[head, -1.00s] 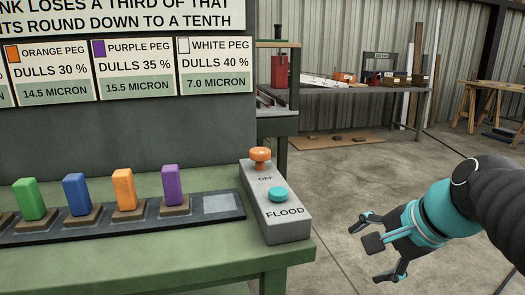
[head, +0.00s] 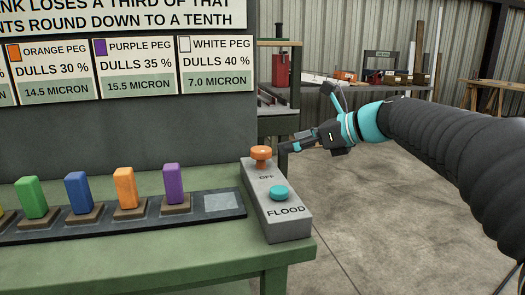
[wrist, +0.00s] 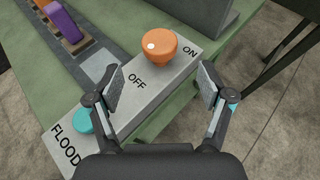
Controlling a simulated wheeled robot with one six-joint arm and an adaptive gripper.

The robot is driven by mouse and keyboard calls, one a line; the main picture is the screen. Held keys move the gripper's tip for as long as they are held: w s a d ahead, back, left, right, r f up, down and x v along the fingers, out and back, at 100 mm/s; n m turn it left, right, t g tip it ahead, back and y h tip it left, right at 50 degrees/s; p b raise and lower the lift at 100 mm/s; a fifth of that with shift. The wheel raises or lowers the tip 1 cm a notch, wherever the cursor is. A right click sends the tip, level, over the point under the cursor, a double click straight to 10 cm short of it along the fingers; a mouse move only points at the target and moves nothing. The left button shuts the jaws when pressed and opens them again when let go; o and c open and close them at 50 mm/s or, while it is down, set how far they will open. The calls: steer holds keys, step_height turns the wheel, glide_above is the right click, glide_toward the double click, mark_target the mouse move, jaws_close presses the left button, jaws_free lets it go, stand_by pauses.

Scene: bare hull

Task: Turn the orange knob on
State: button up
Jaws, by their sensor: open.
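The orange knob (head: 261,153) is a round, mushroom-shaped knob on the far end of a grey box marked FLOOD (head: 284,220). In the wrist view the knob (wrist: 172,46) shows a white dot on its left side, with OFF printed below it and ON to its right. A teal button (head: 279,193) sits nearer the FLOOD lettering. My gripper (head: 292,147) is just right of the knob in the head view, apart from it. In the wrist view its two fingers (wrist: 163,84) are spread open and empty, with the knob beyond the gap.
The box stands on the right end of a green bench (head: 200,258). Coloured pegs, including a purple peg (head: 173,183), stand in a dark rail (head: 100,221) to its left. A grey panel (head: 120,140) rises behind. Open floor lies to the right.

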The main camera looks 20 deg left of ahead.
mark_target(264, 149)
steer(key=x, duration=0.9)
steer(key=shift+w+a+f, duration=0.15)
steer(key=shift+a+f, duration=0.05)
steer(key=shift+a, duration=0.1)
steer(key=c, duration=1.2)
